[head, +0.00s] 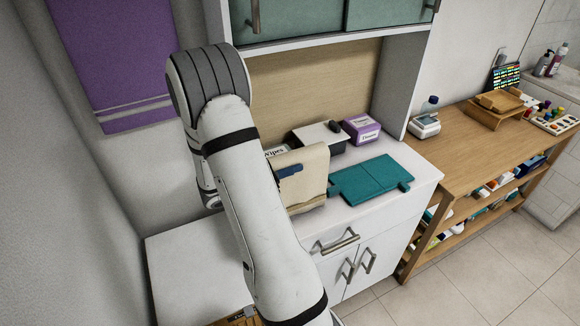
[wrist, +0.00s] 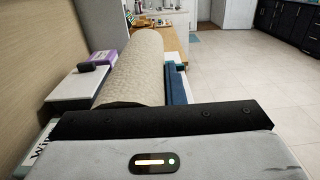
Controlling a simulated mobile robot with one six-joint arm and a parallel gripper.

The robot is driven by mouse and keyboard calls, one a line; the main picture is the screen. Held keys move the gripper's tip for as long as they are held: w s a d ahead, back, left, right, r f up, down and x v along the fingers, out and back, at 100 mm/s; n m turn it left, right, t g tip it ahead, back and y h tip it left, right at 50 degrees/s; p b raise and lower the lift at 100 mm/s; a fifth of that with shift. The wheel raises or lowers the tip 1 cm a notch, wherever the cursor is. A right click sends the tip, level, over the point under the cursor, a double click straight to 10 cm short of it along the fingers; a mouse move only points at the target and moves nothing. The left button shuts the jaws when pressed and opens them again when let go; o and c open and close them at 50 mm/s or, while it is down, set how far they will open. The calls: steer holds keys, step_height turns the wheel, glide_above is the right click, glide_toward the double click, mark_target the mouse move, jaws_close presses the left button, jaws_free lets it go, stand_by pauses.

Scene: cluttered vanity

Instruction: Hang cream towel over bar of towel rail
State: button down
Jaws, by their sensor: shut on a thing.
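The cream towel (head: 308,166) is upright above the white counter, right of my arm in the head view. A dark blue patch shows on it. In the wrist view the towel (wrist: 137,70) has a rounded top and extends away from my gripper (wrist: 155,119). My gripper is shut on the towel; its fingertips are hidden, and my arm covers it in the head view. I cannot make out the rail's bar in either view. Whether the towel's lower edge touches the counter is unclear.
A teal folded item (head: 370,180) lies right of the towel. Behind are a wipes box (head: 276,150), a white-topped dark box (head: 320,137) and a purple box (head: 361,129). A purple towel (head: 115,60) hangs at left. The cabinet (head: 300,20) overhangs the counter (head: 180,265), whose front left is bare.

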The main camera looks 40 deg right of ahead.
steer(key=shift+f, duration=0.3)
steer(key=c, duration=1.5)
jaws_free()
steer(key=shift+r, duration=0.1)
